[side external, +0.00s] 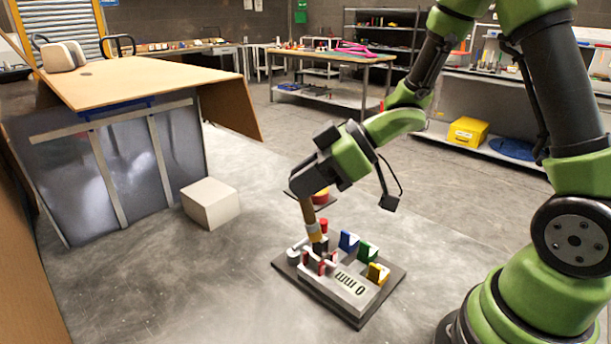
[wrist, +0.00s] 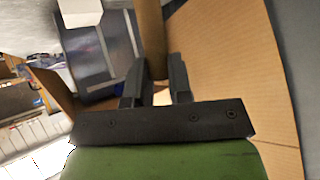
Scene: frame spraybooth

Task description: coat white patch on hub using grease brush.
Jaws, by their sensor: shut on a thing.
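My gripper (side external: 303,190) is shut on the grease brush (side external: 309,212), whose wooden handle points down with a pale ferrule and dark tip below. In the wrist view the handle (wrist: 152,40) stands between my two fingers (wrist: 156,85). The brush's lower end is among the red blocks of a fixture (side external: 350,286); I cannot tell whether it touches them. A round red and yellow thing (side external: 321,196) shows partly behind my gripper; I cannot tell whether it is the hub. I cannot make out a white patch on a hub in either view.
The fixture's dark base plate (side external: 362,318) carries blue (side external: 348,241), green (side external: 367,251) and yellow (side external: 378,273) blocks. A white box (side external: 210,203) stands on the floor to the left, before a wooden-topped booth (side external: 140,82). The floor between box and fixture is clear.

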